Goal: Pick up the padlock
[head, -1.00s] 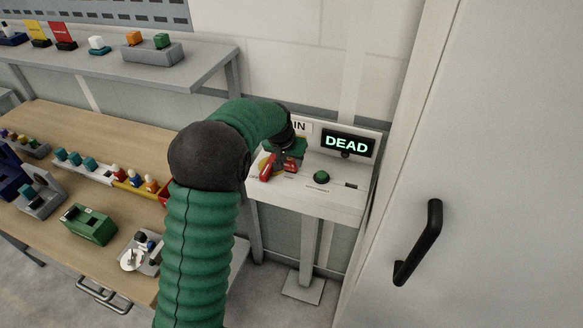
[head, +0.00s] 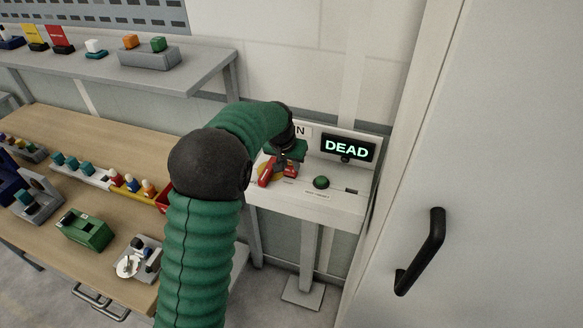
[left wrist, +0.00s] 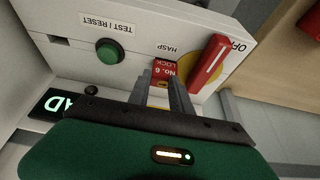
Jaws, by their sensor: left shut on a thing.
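The padlock (left wrist: 164,72) is a small red block marked "No. 6 LOCK". In the left wrist view it sits between the fingers of my left gripper (left wrist: 166,88), which is shut on it. It lies close to the panel's "HASP" label; I cannot tell whether it touches the panel. In the head view my left gripper (head: 288,160) is over the left part of the white control panel, and the padlock is largely hidden there. My right gripper is not in view.
A red switch handle (left wrist: 208,62) on a yellow disc, by "OFF", stands close beside the gripper. A green button (head: 321,182) and a "DEAD" display (head: 347,148) are to the right. A wooden bench (head: 120,135) with several devices is left; a door handle (head: 420,252) is right.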

